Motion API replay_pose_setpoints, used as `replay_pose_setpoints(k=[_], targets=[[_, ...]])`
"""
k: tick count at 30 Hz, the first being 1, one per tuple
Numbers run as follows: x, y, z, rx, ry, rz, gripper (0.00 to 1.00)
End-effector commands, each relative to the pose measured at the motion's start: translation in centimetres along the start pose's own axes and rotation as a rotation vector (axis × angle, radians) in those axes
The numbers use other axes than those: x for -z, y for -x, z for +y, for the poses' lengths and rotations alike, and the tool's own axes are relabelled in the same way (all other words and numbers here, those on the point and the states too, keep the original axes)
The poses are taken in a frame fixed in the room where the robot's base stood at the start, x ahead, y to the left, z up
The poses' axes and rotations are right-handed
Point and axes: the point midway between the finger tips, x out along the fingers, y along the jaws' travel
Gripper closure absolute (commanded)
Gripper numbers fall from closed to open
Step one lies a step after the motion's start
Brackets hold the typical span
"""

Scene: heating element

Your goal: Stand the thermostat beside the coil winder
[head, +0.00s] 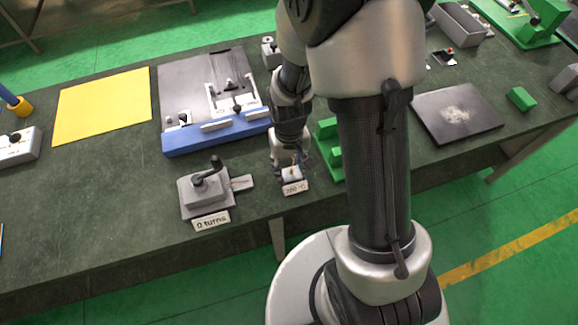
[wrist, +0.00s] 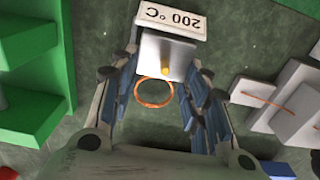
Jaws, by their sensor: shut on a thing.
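The thermostat (head: 292,174) is a small pale block with a "200 °C" plate at the bench's front edge. In the wrist view the thermostat (wrist: 165,52) shows a brass-coloured pin and a copper-coloured ring (wrist: 154,92). My gripper (head: 291,164) is shut on it, with a finger on each side in the wrist view (wrist: 163,75). I cannot tell whether its base touches the bench. The coil winder (head: 205,190) is a grey box with a black crank and a "0 turns" plate, standing to the left of the thermostat, a short gap away.
A green stepped stand (head: 330,150) is close on the right of my gripper. A blue-fronted fixture (head: 215,136) lies behind. A yellow sheet (head: 103,105) and a dark plate (head: 457,113) lie farther off. The bench (head: 95,215) is clear left of the winder.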

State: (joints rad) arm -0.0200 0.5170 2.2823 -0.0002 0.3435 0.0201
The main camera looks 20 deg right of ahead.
Motion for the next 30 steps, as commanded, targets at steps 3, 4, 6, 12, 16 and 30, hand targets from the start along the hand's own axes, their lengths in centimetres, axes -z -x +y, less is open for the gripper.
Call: replay_pose_setpoints(k=[3, 4, 6, 12, 16, 30], targets=[[0.06, -0.49, 0.0, 0.0, 0.0, 0.002, 0.84], [0.07, -0.43, 0.0, 0.0, 0.0, 0.002, 0.84], [0.07, -0.37, 0.0, 0.0, 0.0, 0.002, 0.84], [0.06, -0.84, 0.0, 0.0, 0.0, 0.002, 0.84], [0.06, -0.69, 0.0, 0.0, 0.0, 0.002, 0.49], [0.06, -0.64, 0.0, 0.0, 0.0, 0.002, 0.37]])
